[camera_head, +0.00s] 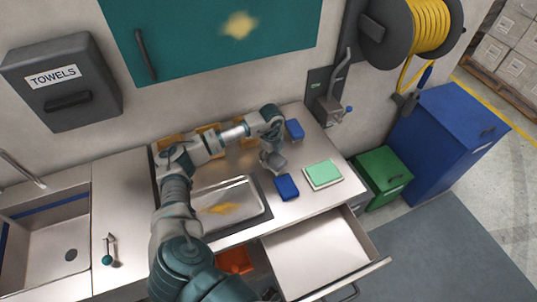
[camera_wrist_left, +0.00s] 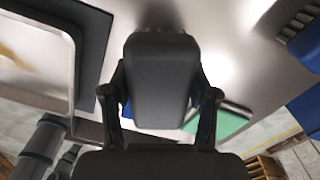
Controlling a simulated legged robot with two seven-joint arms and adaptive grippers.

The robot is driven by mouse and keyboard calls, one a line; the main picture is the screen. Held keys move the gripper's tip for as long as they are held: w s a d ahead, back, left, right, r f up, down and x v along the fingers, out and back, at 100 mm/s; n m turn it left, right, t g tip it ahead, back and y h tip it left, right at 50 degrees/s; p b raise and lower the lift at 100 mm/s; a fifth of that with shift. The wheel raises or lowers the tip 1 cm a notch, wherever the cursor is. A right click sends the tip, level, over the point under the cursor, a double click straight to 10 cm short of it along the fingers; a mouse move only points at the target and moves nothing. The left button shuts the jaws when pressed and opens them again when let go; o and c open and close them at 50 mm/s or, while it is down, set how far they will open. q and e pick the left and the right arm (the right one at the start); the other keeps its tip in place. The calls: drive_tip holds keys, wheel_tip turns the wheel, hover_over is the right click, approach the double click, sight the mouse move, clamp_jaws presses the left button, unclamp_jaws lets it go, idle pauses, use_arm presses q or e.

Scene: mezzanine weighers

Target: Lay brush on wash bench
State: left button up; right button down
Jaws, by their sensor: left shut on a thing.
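My left gripper (camera_head: 273,160) is over the right part of the steel wash bench (camera_head: 311,206), between two blue blocks. In the left wrist view, the left gripper (camera_wrist_left: 160,100) is shut with its fingers on either side of a dark grey, rounded block (camera_wrist_left: 161,75). My right gripper is not in view.
A metal tray (camera_head: 262,209) lies left of the gripper. An open drawer (camera_head: 318,254) juts out in front. A sink (camera_head: 45,250) is at left.

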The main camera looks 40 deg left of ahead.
sight(271, 155)
use_arm(q)
drive_tip(key=w, duration=0.1)
drive_tip(key=w+a, duration=0.1)
drive_tip(key=shift+w+a, duration=0.25)
drive_tip(key=shift+w, duration=0.05)
drive_tip(key=shift+w+a+f, duration=0.15)
drive_tip(key=shift+w+a, duration=0.15)
drive_tip(key=f, duration=0.2)
drive_tip(key=f+p, duration=0.1)
drive_tip(key=shift+s+a+f, duration=0.1)
drive_tip(key=shift+a+f, duration=0.05)
drive_tip(key=shift+a, duration=0.15)
drive_tip(key=shift+a+f, duration=0.15)
drive_tip(key=o, duration=1.2)
drive_tip(key=shift+d, duration=0.3)
drive_tip(key=shift+r, duration=0.25)
wheel_tip(271, 155, up, 12)
drive_tip(key=shift+a+f+b, duration=0.1)
drive_tip(key=shift+f+b, duration=0.05)
drive_tip(key=shift+b, duration=0.5)
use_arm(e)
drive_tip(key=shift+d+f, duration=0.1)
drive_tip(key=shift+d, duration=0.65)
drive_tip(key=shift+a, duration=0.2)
